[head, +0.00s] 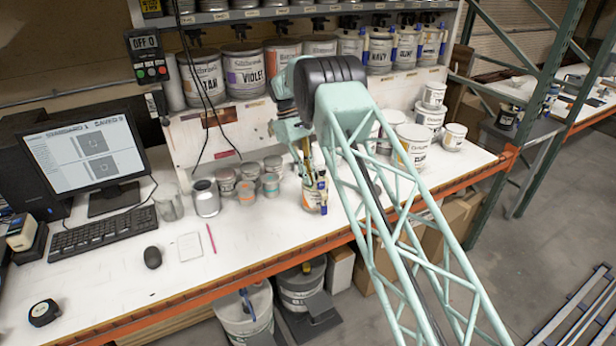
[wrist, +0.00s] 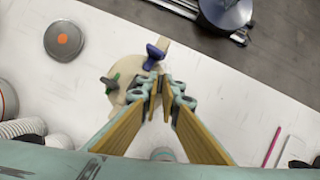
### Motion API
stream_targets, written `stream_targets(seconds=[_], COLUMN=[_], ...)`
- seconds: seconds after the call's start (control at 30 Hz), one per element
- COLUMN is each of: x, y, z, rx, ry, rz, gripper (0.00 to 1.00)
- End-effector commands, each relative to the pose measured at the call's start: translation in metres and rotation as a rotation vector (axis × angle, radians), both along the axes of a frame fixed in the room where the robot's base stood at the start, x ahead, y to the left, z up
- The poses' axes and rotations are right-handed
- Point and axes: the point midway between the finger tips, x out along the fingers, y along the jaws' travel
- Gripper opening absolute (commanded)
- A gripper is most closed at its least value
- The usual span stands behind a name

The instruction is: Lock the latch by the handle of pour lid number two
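A small labelled paint can (head: 312,199) stands on the bench near its front edge. Blue parts show on its front side in the head view. In the wrist view its round tan pour lid (wrist: 127,71) carries a blue handle piece (wrist: 155,53) and a dark green-and-black piece (wrist: 110,83). Which is the latch handle, I cannot tell. My gripper (wrist: 160,92) points down over the edge of the lid. Its yellow-padded fingers are slightly apart, with nothing visible between them. In the head view my gripper (head: 304,152) hangs just above the can and hides part of its top.
White cans (head: 411,146) stand to the right.

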Motion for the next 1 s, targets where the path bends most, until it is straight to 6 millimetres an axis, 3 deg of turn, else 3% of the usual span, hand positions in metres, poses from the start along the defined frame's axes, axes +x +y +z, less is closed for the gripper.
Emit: stream_targets(seconds=[0.23, 0.7, 0.87, 1.0], x=[0.0005, 0.0004, 0.0004, 0.0005], y=[-0.0008, -0.0003, -0.0004, -0.0005], z=[0.0003, 0.0001, 0.0000, -0.0002], rx=[-0.001, 0.000, 0.001, 0.000], ry=[-0.001, -0.001, -0.001, 0.000], rz=[-0.091, -0.108, -0.107, -0.107], gripper=[0.00, 0.00, 0.17, 0.19])
